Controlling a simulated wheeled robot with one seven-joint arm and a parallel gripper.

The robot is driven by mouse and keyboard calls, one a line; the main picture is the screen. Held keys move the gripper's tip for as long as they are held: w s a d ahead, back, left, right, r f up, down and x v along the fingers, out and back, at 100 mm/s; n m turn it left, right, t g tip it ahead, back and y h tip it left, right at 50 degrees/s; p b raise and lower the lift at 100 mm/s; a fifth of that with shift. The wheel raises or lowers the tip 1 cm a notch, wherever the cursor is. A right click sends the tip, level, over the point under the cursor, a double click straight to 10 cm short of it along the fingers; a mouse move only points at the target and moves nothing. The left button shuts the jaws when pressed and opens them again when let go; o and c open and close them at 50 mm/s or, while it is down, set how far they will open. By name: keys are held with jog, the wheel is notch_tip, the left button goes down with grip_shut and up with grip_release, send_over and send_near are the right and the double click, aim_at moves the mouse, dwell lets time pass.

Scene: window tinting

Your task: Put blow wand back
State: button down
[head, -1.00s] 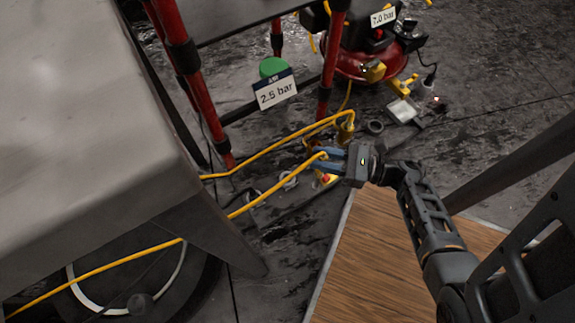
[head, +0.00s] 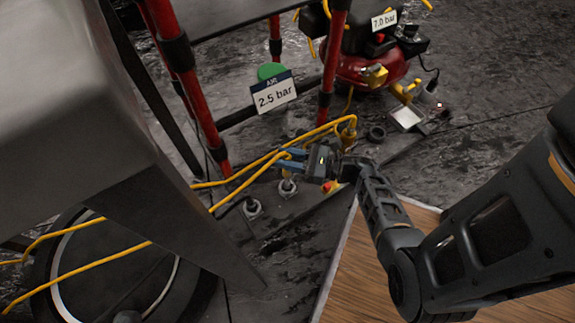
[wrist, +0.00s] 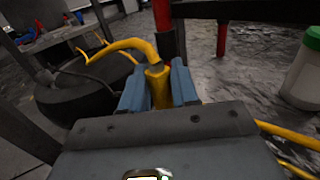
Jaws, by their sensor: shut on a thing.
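My gripper (head: 282,162), with blue fingers, is low over the floor beside the red-legged frame. In the wrist view its fingers (wrist: 158,92) are shut on a yellow piece, which I take for the blow wand (wrist: 156,85). A curved yellow tube (wrist: 125,45) runs from its top to the left. In the head view the wand is mostly hidden at the fingers, where a yellow hose (head: 240,185) runs off to the lower left. I cannot make out a holder for the wand in either view.
A grey table (head: 70,130) stands left, with a black wheel-like ring (head: 75,250) below. Small grey fittings (head: 252,207) stand on the floor. A red compressor (head: 365,68) is behind; a wooden board (head: 370,280) lies in front.

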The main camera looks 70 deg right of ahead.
jog(key=shift+f+b, duration=0.6)
jog(key=shift+f, duration=1.3)
jog(key=c, duration=0.8)
grip_release()
jog(key=shift+r, duration=0.1)
jog(key=shift+c, duration=0.2)
